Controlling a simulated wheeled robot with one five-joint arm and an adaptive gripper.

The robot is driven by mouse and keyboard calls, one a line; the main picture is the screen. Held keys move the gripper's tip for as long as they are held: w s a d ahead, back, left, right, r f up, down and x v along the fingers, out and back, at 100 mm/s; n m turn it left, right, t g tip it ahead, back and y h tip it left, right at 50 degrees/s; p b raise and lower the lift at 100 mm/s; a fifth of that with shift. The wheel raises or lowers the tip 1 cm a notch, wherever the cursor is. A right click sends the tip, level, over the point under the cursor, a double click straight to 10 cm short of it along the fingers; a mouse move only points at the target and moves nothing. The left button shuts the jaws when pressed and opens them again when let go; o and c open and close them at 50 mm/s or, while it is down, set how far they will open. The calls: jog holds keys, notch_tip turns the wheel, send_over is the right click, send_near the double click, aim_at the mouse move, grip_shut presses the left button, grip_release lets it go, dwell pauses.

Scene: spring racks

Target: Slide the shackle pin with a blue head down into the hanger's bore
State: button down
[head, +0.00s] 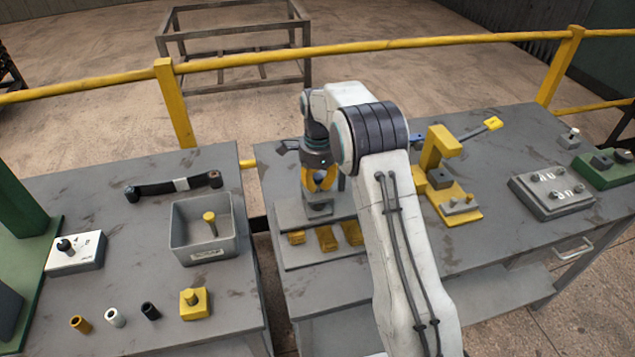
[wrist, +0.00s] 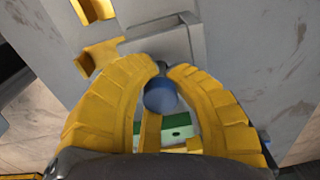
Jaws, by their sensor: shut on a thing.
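My gripper (head: 319,182) hangs over the grey fixture on the middle bench, its yellow fingers closed. In the wrist view my gripper (wrist: 165,70) is shut on the shackle pin, whose round blue head (wrist: 160,96) sits between the curved fingers. The pin's shank is mostly hidden, and I cannot tell whether its tip is in a bore. A grey block (head: 320,209), seemingly the hanger, stands right under the fingers. It also shows as a grey block (wrist: 172,40) just beyond the fingertips in the wrist view.
Yellow blocks (head: 327,239) sit along the fixture's front. A yellow clamp-like stand (head: 440,180) is to the right of my arm. On the left bench are a grey bin (head: 205,254) with a yellow-headed pin (head: 210,218), a dark strap (head: 172,187) and several small sleeves.

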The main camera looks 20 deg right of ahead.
jog(key=c, duration=0.6)
grip_release()
jog(key=shift+o, duration=0.2)
jog(key=shift+r+p, duration=2.85)
jog(key=shift+r, duration=0.65)
